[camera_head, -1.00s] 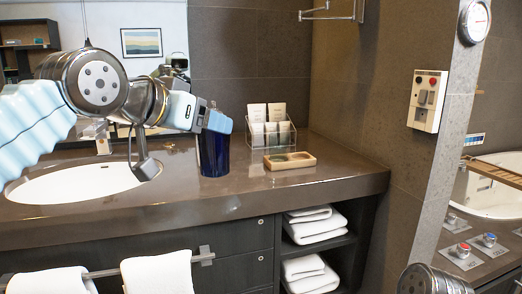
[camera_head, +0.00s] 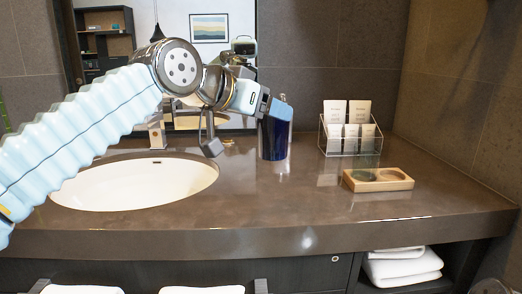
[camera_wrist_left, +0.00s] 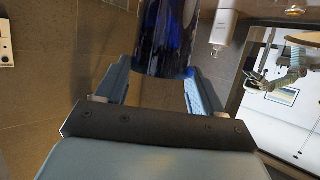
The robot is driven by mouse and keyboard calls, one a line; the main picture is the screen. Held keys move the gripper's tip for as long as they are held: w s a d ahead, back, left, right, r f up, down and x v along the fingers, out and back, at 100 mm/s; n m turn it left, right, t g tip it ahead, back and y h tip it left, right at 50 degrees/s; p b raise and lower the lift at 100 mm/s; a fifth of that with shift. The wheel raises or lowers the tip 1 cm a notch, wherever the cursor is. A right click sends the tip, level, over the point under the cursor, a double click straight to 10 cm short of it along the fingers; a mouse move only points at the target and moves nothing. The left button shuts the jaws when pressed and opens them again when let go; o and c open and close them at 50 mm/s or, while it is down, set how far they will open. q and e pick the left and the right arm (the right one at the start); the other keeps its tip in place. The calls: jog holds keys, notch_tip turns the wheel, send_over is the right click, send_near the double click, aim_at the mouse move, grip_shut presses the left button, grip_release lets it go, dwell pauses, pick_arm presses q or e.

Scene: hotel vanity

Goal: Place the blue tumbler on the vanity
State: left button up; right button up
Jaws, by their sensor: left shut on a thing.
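The dark blue tumbler (camera_head: 275,138) is upright over the brown vanity (camera_head: 290,210), right of the sink. Its base is at or very near the counter top, and I cannot tell whether it touches. My left gripper (camera_head: 277,109) is shut on its upper part. In the left wrist view the tumbler (camera_wrist_left: 167,38) is between the two blue fingers of my left gripper (camera_wrist_left: 160,88), and its far end is cut off by the top edge. My right gripper is not in view.
The white sink (camera_head: 135,190) is left of the tumbler, with a faucet (camera_head: 157,132) behind it. A clear card holder (camera_head: 350,140) and a wooden tray (camera_head: 378,181) stand to the right. The front middle of the counter is clear. Folded towels (camera_head: 402,268) are on a shelf below.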

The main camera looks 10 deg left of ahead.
pick_arm(q)
jog(key=w+a+f+b, duration=0.1)
jog(key=w+a+f, duration=0.5)
jog(key=f, duration=0.5)
jog(key=shift+w+f, duration=0.2)
jog(key=shift+w, duration=0.85)
jog(key=shift+a, duration=0.1)
jog(key=shift+f, duration=0.1)
jog(key=o, duration=1.5)
jog(key=b+v, duration=0.2)
jog(key=v, duration=1)
